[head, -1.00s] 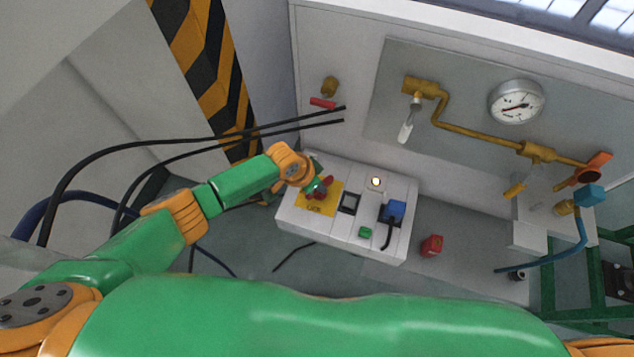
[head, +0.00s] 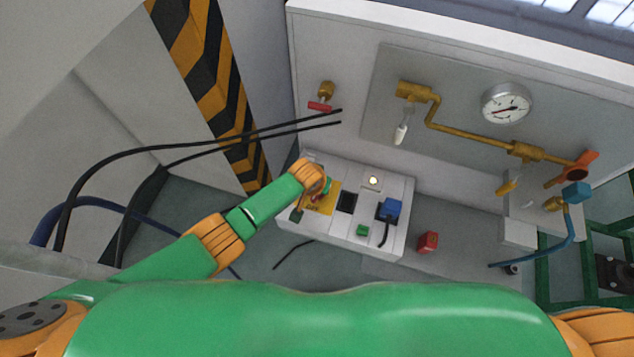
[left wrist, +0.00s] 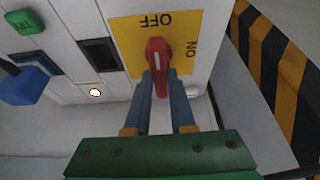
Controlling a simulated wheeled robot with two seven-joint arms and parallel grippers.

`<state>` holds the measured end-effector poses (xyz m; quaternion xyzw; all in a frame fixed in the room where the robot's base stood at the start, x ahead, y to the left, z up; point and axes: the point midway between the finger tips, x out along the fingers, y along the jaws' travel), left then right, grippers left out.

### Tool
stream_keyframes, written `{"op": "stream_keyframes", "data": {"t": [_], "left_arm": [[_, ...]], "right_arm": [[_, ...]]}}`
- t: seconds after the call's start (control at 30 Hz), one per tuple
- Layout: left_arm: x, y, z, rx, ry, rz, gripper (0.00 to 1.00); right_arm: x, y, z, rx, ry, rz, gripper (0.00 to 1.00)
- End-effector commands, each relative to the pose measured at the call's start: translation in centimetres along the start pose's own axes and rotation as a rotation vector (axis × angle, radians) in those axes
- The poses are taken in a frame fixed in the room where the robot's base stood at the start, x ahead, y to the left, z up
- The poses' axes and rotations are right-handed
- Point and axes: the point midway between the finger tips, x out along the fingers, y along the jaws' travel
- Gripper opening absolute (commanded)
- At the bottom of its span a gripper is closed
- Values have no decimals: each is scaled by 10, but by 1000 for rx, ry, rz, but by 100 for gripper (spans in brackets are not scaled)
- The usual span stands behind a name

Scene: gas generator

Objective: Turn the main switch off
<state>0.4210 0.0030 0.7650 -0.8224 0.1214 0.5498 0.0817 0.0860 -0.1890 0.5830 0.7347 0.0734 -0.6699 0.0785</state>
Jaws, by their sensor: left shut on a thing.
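The main switch is a red rotary handle (left wrist: 157,52) on a yellow plate (left wrist: 125,38) marked OFF and ON. In the left wrist view its white line is nearly upright, lined up with the OFF label at the top; ON is to the right. My left gripper (left wrist: 160,88) is shut on the lower part of the red handle. In the head view the yellow plate (head: 322,206) is at the left end of the white control box (head: 375,235). My left gripper (head: 326,189) partly hides the red handle there. My right gripper is not in view.
The box also has a lit round lamp (head: 373,181), a green button (head: 362,230) and a blue plug (head: 390,209). A red block (head: 428,242) stands to its right. Black cables (head: 200,145) run behind my left arm. Brass piping with a gauge (head: 507,104) is on the wall.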

Motion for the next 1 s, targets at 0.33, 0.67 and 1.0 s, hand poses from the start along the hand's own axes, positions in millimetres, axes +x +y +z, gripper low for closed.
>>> {"op": "stream_keyframes", "data": {"t": [0.33, 0.67, 1.0], "left_arm": [[0, 0, 0, -12, 1, -4, 0], [0, 0, 0, -11, 1, -3, 52], [-21, 0, -2, -11, 1, -1, 52]], "right_arm": [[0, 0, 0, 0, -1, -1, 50], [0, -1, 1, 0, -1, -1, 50], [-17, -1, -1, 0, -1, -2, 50]]}}
